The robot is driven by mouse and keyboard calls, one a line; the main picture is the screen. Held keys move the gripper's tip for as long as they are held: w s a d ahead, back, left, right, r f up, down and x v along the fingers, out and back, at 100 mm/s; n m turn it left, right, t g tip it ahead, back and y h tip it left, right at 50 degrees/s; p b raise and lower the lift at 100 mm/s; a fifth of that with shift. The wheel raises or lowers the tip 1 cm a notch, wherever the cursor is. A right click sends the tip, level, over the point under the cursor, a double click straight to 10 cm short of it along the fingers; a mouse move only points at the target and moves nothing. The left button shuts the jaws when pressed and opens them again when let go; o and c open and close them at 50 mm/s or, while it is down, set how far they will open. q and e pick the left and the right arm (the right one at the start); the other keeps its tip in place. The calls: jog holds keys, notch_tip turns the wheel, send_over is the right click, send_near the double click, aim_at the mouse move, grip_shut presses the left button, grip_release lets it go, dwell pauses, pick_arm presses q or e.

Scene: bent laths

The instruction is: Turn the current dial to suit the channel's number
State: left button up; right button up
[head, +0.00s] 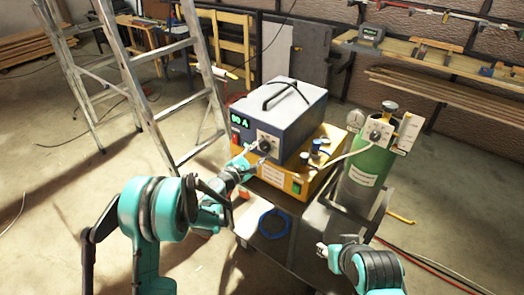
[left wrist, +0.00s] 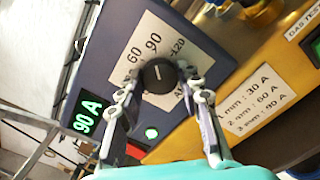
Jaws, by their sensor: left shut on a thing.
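The current dial is a black knob (left wrist: 158,74) with a white mark, on a pale scale plate on the front of the blue-grey power box (head: 290,108). The scale shows 60, 90 and 120; other figures are partly hidden. The green display (head: 240,118) reads 90 A, also in the left wrist view (left wrist: 88,117). My left gripper (head: 258,154) is at the box front, its two fingers shut on the knob from either side. A label (left wrist: 258,100) on the yellow unit lists 1 mm: 30 A, 2 mm: 60 A, 3 mm: 90 A. My right gripper (head: 322,250) is low at right, its jaws unclear.
The box stands on the yellow unit (head: 312,172) on a dark cart. A green gas cylinder (head: 366,170) with gauge and hose stands close at right. A ladder (head: 150,85) is at left. A blue coil (head: 274,224) lies on the cart's lower shelf.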

dwell(0.5)
pick_arm(q)
jog(key=o, duration=1.2)
jog(key=shift+c, duration=0.2)
jog(key=v, duration=1.2)
jog(key=shift+d, duration=0.1)
